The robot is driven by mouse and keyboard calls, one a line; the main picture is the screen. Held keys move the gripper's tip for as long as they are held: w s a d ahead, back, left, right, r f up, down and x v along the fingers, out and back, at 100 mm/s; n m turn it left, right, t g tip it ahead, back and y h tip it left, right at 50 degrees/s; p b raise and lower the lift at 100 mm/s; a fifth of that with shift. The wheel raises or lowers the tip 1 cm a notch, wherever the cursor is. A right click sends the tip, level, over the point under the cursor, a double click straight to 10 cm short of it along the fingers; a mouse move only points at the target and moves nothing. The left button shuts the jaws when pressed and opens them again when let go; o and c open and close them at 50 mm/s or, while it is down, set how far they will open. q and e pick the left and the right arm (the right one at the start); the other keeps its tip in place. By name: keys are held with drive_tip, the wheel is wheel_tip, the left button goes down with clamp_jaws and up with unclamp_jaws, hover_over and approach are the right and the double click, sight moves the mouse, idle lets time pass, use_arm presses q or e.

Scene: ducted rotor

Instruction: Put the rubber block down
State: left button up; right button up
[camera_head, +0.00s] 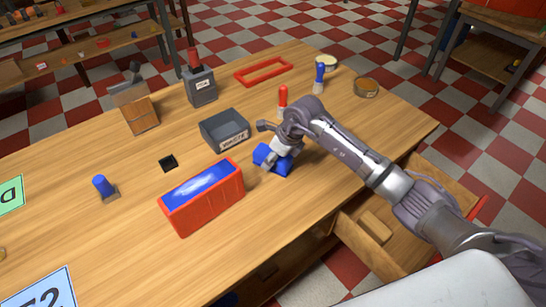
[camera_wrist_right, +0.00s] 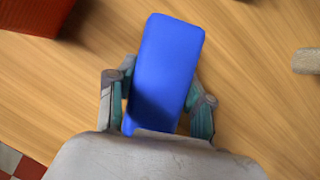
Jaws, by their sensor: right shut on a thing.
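The rubber block appears to be the blue block (camera_head: 282,167), right of the red box on the wooden table. My right gripper (camera_head: 270,158) comes in from the right and is shut on it. In the right wrist view, the blue block (camera_wrist_right: 168,60) sits between the two fingers of my right gripper (camera_wrist_right: 160,88), its far end sticking out beyond them. It is low over or on the wood; I cannot tell if it touches. My left gripper is not in view.
A red box with a blue top (camera_head: 203,197) stands close left of the block. A grey labelled bin (camera_head: 224,130) and a red-handled tool (camera_head: 283,99) stand behind. An open drawer (camera_head: 375,235) lies below the front edge. Table left of the red box is mostly clear.

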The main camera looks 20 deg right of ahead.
drive_tip(key=shift+f, duration=0.45)
drive_tip(key=shift+f, duration=0.2)
drive_tip(key=o, duration=1)
drive_tip(key=shift+r, duration=0.1)
drive_tip(key=shift+d+r, duration=0.15)
drive_tip(key=shift+r, duration=0.3)
drive_tip(key=b+v, duration=0.1)
drive_tip(key=v, duration=1)
drive_tip(key=shift+s+r, duration=0.1)
drive_tip(key=shift+s, duration=0.1)
